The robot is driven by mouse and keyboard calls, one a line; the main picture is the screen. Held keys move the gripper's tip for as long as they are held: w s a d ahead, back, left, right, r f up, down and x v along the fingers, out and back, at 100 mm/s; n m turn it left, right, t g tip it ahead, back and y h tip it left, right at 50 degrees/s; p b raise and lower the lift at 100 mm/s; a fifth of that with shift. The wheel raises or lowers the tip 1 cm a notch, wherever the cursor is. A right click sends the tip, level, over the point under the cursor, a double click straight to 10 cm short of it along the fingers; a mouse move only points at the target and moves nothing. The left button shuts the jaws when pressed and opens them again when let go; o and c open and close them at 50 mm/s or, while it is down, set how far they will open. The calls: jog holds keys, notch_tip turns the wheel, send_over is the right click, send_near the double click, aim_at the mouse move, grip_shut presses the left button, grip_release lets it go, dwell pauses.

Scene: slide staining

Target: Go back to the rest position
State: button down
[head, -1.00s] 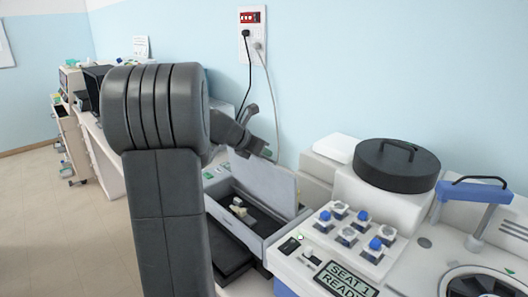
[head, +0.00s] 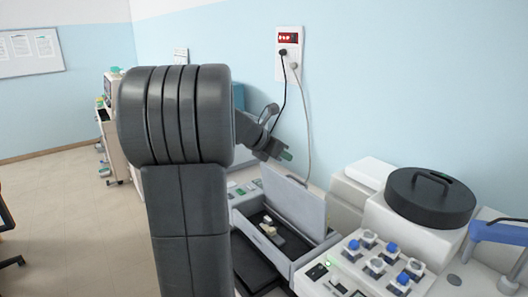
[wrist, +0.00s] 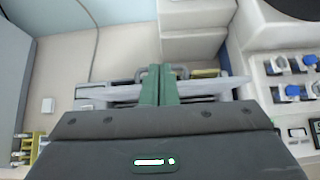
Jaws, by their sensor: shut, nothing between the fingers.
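My gripper (wrist: 160,88) shows in the wrist view with its two green fingers pressed together and nothing between them. In the head view my gripper (head: 286,155) is raised above the grey staining machine (head: 312,250), beside the top of its upright lid (head: 293,197). My thick dark arm fills the left middle of the head view and hides part of the bench behind it. In the wrist view the fingers stand in front of a grey edge, probably the lid, with a handle behind them.
A white device with blue-capped knobs (head: 388,249) and a round black lid (head: 431,197) stands to the right. A wall socket (head: 290,52) with hanging cables is behind. The floor (head: 65,210) at left is open, with a chair (head: 8,235) at the edge.

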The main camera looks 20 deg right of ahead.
dwell(0.3)
jog(key=w+d+f+b, duration=0.1)
jog(key=d+f+b, duration=0.3)
jog(key=f, duration=0.4)
jog(key=shift+w+d+b, duration=0.25)
jog(key=shift+d+b, duration=0.15)
jog(key=shift+b, duration=0.2)
